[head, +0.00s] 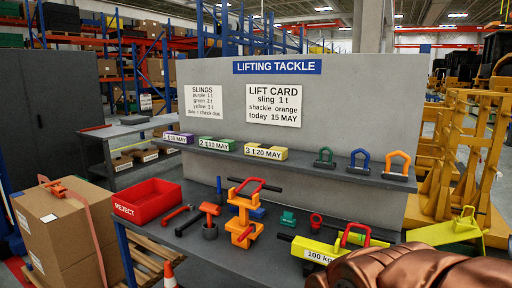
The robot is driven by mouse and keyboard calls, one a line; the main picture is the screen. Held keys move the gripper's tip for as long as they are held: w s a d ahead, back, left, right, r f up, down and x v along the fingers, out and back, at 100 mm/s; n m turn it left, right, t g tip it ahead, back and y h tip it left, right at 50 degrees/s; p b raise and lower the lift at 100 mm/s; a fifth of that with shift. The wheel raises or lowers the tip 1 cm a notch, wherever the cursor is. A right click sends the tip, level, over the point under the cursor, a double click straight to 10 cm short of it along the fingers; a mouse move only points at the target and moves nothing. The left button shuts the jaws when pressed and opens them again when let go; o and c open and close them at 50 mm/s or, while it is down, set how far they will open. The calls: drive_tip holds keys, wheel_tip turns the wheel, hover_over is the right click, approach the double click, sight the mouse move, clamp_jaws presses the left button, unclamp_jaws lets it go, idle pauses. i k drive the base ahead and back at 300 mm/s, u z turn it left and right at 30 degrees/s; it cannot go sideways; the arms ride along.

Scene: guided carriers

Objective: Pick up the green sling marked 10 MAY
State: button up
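The green sling (217,144) lies as a folded bundle on the upper shelf, with a white label that reads 2 t 10 MAY. To its left is a purple sling (180,137), whose label is partly unreadable. To its right is a yellow sling (267,153) labelled 3 t 20 MAY. The green sling stands clear of both, with nothing in front of it. A copper-coloured part of my arm fills the lower right corner. No gripper fingers can be made out.
Green, blue and orange shackles (361,160) stand on the shelf (310,168) to the right. The bench below holds a red REJECT bin (148,200), an orange clamp (243,212) and a yellow 100 kg lifter (322,250). A grey panel (345,100) rises behind the shelf.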

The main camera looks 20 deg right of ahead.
sight(220, 143)
drive_tip(key=u, duration=0.5)
drive_tip(key=i, duration=1.7)
drive_tip(key=z, duration=0.05)
